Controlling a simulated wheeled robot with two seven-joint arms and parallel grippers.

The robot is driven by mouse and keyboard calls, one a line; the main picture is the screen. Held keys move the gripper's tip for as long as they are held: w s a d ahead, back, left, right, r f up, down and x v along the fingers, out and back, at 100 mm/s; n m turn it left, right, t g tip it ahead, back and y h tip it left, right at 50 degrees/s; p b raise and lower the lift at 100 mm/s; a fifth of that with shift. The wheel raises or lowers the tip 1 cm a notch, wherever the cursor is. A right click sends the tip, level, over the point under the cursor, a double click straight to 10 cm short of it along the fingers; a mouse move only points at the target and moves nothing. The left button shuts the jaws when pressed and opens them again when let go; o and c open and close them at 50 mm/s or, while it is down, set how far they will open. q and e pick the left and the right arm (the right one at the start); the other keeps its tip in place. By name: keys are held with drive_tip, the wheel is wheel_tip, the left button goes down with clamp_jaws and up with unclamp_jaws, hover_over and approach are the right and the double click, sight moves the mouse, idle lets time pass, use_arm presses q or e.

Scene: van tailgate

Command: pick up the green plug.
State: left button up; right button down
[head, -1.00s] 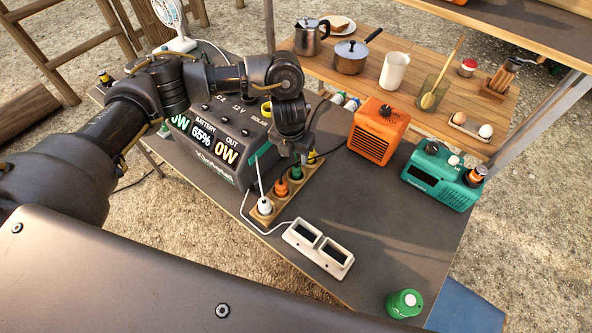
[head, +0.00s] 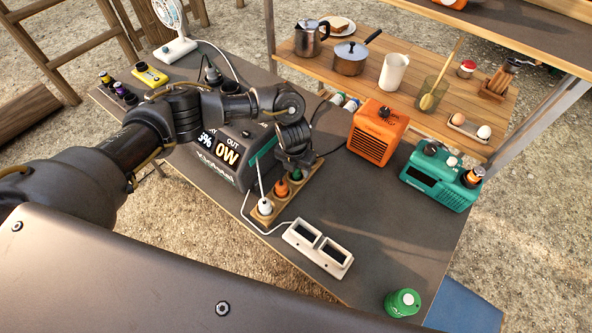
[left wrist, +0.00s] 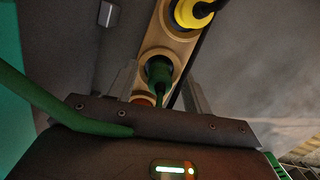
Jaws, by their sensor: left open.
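The green plug (head: 297,175) sits in a wooden socket strip (head: 262,220), partly hidden by my left gripper (head: 300,164) over it in the head view. In the left wrist view, the green plug (left wrist: 158,72) stands in a round socket, with its thin green cord running toward the gripper body. My left gripper (left wrist: 160,92) is open, with one finger on each side of the plug and visible gaps between. The plug is not clamped. My right gripper is not in view.
An orange plug (head: 281,188) and a white plug (head: 265,206) share the strip. A yellow plug (left wrist: 194,10) is in the neighbouring socket. The power station (head: 225,165) stands close at left.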

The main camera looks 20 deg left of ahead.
use_arm(q)
drive_tip(key=c, duration=1)
drive_tip(key=shift+c, duration=0.2)
drive_tip(key=shift+r, duration=0.6)
drive_tip(key=s+d+r+b, duration=0.1)
drive_tip(key=s+d+r, duration=0.8)
drive_tip(key=d+r, duration=0.25)
wheel_tip(320, 180, up, 10)
drive_tip(key=p, duration=0.7)
drive_tip(key=shift+a, duration=0.4)
